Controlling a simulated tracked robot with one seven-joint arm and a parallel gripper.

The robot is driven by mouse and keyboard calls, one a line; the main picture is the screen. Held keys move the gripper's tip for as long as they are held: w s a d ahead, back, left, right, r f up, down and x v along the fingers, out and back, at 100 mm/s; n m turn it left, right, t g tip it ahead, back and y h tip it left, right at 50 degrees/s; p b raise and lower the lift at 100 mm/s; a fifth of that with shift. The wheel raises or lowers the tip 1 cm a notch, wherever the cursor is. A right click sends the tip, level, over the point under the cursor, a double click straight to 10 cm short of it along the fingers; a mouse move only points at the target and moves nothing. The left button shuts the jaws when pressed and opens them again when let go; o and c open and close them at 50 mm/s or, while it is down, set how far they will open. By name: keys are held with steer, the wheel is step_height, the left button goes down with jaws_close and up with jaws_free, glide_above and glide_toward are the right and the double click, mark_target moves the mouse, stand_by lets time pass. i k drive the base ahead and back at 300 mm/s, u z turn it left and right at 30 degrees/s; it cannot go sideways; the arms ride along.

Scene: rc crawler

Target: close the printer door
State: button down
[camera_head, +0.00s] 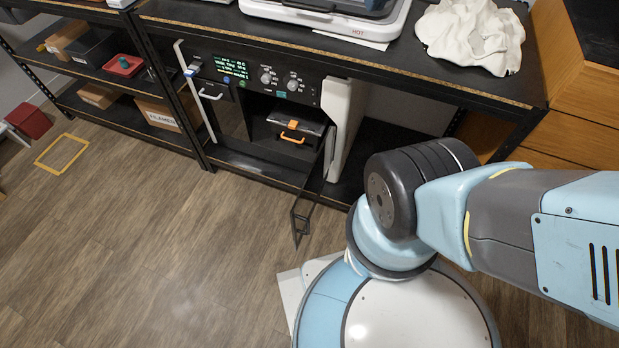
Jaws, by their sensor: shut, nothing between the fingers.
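The printer (262,82) is a black and white machine on the lower shelf under the bench, with a lit display and two knobs on its front panel. Its chamber below the panel is open, and a dark box with an orange handle (292,138) shows inside. The printer door (328,150) seems to be a thin dark-framed panel seen nearly edge-on, standing open out toward me from the right side of the chamber. A dark frame or handle part (300,222) hangs at its near end. My gripper is out of the picture; only my arm and base show at the right.
The bench (400,75) above carries a white device (335,15) and a crumpled white cloth (470,35). A shelf rack (120,85) with boxes stands at the left, and wooden drawers (580,85) at the right. The wood floor (150,240) at the front left is clear.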

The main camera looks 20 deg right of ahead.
mark_target(306, 202)
steer(key=z, duration=1)
steer(key=k, duration=0.9)
steer(key=u, duration=0.95)
